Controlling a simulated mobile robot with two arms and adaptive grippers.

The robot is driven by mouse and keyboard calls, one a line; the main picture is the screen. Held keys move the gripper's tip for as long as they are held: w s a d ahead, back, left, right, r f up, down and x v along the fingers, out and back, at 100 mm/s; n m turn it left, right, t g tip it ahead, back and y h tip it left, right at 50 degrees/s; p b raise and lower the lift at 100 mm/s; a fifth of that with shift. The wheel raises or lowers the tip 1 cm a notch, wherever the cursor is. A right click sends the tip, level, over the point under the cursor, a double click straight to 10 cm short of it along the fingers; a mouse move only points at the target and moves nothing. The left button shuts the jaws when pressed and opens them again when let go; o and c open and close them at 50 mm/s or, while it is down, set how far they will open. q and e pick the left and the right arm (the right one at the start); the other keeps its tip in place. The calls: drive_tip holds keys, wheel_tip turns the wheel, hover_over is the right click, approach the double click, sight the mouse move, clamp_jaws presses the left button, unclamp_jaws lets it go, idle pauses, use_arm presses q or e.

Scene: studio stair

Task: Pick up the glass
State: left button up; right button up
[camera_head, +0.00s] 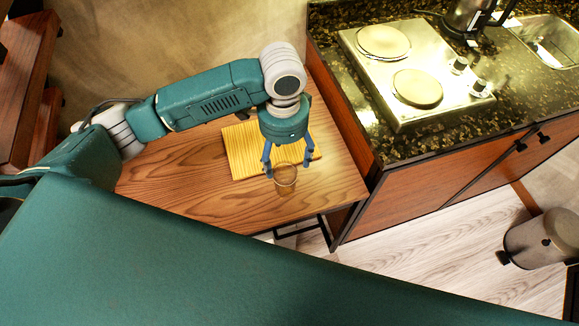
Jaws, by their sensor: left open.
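A small clear glass (286,181) with a brownish look stands on the wooden table (190,190), at the front right edge of a yellow ridged board (243,150). My left gripper (288,174) points down over the glass with its two blue fingers open. One finger shows to the left of the glass and the other to its right, both apart from each other. I cannot tell whether either finger touches the glass. My right gripper is not in view.
A counter (385,148) with a dark speckled top stands right of the table, holding a two-plate hob (440,110), a kettle (466,16) and a sink (548,40). A bin (540,238) stands on the floor at right. The table's left part is clear.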

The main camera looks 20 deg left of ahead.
use_arm(q)
wheel_tip(320, 180, down, 4)
drive_tip(key=s, duration=0.1)
drive_tip(key=p, duration=0.2)
hover_over(285, 176)
drive_tip(key=s, duration=0.3)
drive_tip(key=f, duration=0.5)
drive_tip(key=shift+w+d+f, duration=0.1)
drive_tip(key=shift+w+d, duration=0.15)
drive_tip(key=shift+d, duration=0.15)
drive_tip(key=shift+f, duration=0.15)
drive_tip(key=c, duration=1.2)
drive_tip(key=shift+c, duration=1.4)
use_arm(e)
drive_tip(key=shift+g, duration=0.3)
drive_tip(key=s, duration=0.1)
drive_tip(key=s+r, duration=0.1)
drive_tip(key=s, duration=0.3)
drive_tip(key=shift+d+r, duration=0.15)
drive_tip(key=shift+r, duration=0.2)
